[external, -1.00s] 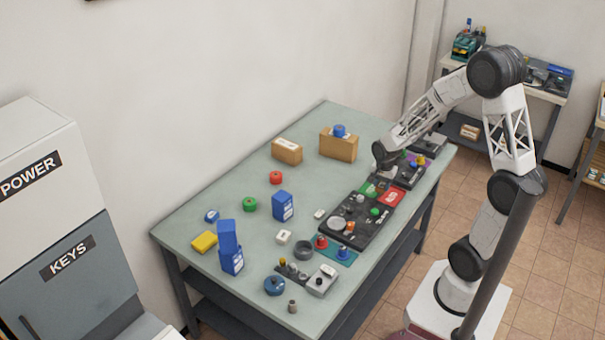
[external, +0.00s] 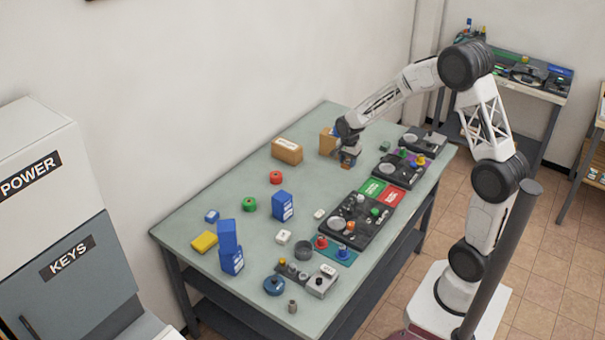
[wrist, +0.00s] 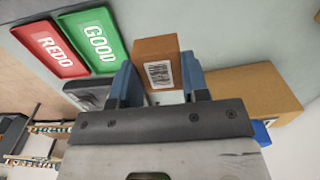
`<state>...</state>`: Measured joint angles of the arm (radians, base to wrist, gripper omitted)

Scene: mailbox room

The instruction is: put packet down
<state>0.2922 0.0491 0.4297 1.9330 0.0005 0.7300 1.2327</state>
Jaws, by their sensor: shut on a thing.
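The packet is a small brown box with a white barcode label. In the wrist view the packet (wrist: 155,50) sits between the two blue-grey fingers of my gripper (wrist: 160,88), which is shut on it. In the external view the packet (external: 346,166) shows just under my gripper (external: 348,156), near the far end of the table. I cannot tell if it touches the tabletop. The green GOOD pad (external: 371,188) and red REDO pad (external: 391,196) lie nearer the front edge, apart from the packet. They also show at the upper left of the wrist view.
A cardboard box (external: 327,140) stands close behind my gripper, partly hidden by it. Another box (external: 287,151) stands to its left. A dark device (external: 401,169) lies to the right. Blue boxes (external: 230,248) and small parts stand further left. Some tabletop around the gripper is clear.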

